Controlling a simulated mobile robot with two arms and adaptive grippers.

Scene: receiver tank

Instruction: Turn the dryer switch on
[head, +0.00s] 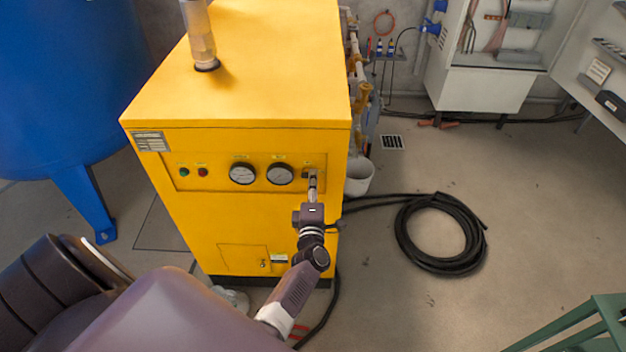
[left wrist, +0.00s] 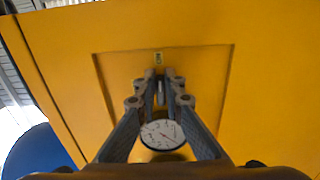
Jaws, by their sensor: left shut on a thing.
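The yellow dryer (head: 240,60) stands in front of me with a recessed control panel on its front. The dryer switch (head: 309,173) is at the panel's right end, mostly covered by my left gripper (head: 312,182). In the left wrist view, the fingertips of my left gripper (left wrist: 160,76) close together at the panel, just below a small label (left wrist: 158,58). They are shut on the switch, which is largely hidden between them, so its setting cannot be read. A round gauge (left wrist: 162,134) shows between the fingers. My right gripper is not in view.
Two gauges (head: 243,173) and green and red buttons (head: 202,172) sit left of the switch. A blue tank (head: 65,80) stands at left, a coiled black hose (head: 440,262) lies on the floor at right. A green frame (head: 590,325) is at lower right.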

